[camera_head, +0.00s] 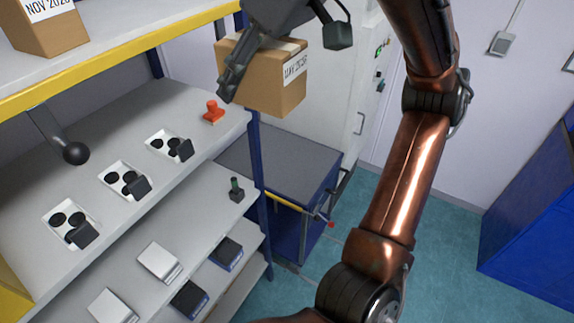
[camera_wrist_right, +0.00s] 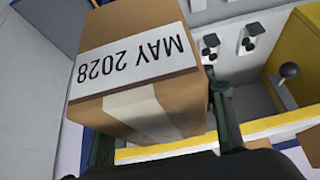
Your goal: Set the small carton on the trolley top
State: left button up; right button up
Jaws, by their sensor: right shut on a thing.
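The small carton (camera_head: 272,82) is brown with pale tape and a white date label. It is held in the air by my right gripper (camera_head: 287,62), whose fingers are shut on its sides. In the right wrist view the carton (camera_wrist_right: 140,90) fills the upper left, its label reading MAY 2028, with a finger of the right gripper (camera_wrist_right: 160,130) on either side. The trolley top (camera_head: 318,162) is a grey surface on a blue frame, below the carton and beyond the shelf's end. The part of it I see is bare. My left gripper is not in view.
A white cabinet (camera_head: 335,95) is behind; a blue unit (camera_head: 535,220) is at right.

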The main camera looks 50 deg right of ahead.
aim_at(307, 169)
jog(key=z, duration=0.55)
jog(key=k, duration=0.6)
jog(key=z, duration=1.15)
jog(key=i, duration=0.75)
jog(key=z, duration=0.4)
jog(key=i, duration=0.8)
jog(key=u, duration=0.75)
jog(key=i, duration=0.6)
jog(key=u, duration=0.55)
